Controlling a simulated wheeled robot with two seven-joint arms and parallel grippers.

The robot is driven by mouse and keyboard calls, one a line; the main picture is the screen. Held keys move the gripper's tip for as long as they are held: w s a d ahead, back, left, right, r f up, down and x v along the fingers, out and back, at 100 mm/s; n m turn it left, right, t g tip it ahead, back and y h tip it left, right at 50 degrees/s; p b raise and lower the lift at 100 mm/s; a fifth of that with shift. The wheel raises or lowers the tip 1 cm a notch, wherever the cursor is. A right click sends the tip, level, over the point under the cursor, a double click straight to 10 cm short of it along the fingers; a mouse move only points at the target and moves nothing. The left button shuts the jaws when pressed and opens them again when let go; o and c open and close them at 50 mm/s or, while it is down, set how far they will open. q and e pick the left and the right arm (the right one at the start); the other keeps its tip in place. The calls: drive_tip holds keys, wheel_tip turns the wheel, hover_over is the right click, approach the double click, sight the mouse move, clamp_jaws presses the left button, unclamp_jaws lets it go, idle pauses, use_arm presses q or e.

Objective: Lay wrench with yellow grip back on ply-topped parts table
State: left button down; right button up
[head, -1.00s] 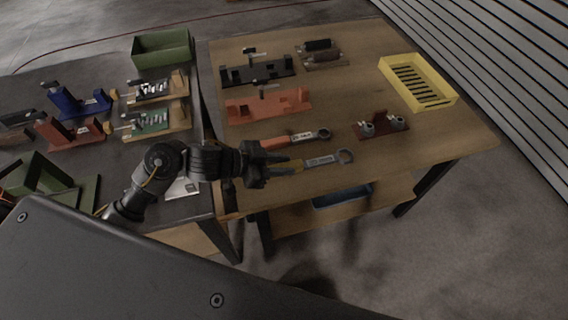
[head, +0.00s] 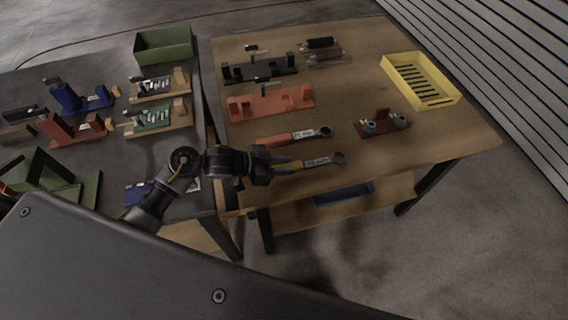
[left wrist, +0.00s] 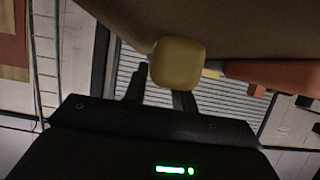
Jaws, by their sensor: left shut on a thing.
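The wrench with the yellow grip (head: 316,162) is held by my left gripper (head: 268,167) at the near edge of the ply-topped parts table (head: 395,165). Its head points right, low over or on the top; I cannot tell whether it touches. In the left wrist view the butt of the yellow grip (left wrist: 178,63) shows between the fingers of my left gripper (left wrist: 160,95), which is shut on it. A wrench with an orange grip (head: 290,138) lies just beyond it. My right gripper is not in view.
On the parts table are an orange fixture (head: 270,101), a black fixture (head: 260,70), a small brown block with grey parts (head: 383,126) and a yellow slotted tray (head: 420,82). A dark table (head: 90,165) with fixtures and green bins stands left. The table's right front is clear.

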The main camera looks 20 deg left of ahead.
use_arm(q)
drive_tip(key=shift+f+b, duration=0.3)
drive_tip(key=shift+f, duration=0.2)
drive_tip(key=c, duration=1.1)
unclamp_jaws()
drive_tip(key=shift+s+f, duration=0.1)
drive_tip(key=shift+f, duration=0.05)
drive_tip(key=shift+r, duration=0.3)
drive_tip(key=v, duration=0.7)
drive_tip(key=shift+s+a+r, duration=0.1)
drive_tip(key=shift+a+r, duration=0.05)
drive_tip(key=shift+r, duration=0.35)
